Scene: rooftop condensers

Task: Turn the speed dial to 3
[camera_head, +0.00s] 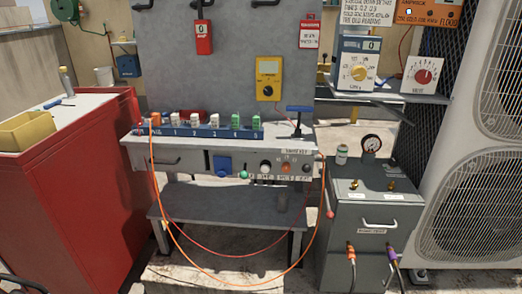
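No dial in view carries a label I can clearly read as speed. A blue-grey box (346,58) on the right shelf has a round yellow-centred dial (359,72) on a white scale, under a small display (371,45) reading 0. The dial's pointer setting is too small to read. To its right is a white plate with a red knob (423,77), apparently labelled VALVE. My gripper is not in view.
The workbench holds a blue numbered strip (200,132) and a looping orange cable (163,210). A grey cabinet (372,228) with a gauge (371,143) stands below the shelf. A red cabinet (75,190) is at left; a large fan unit (475,190) is at right.

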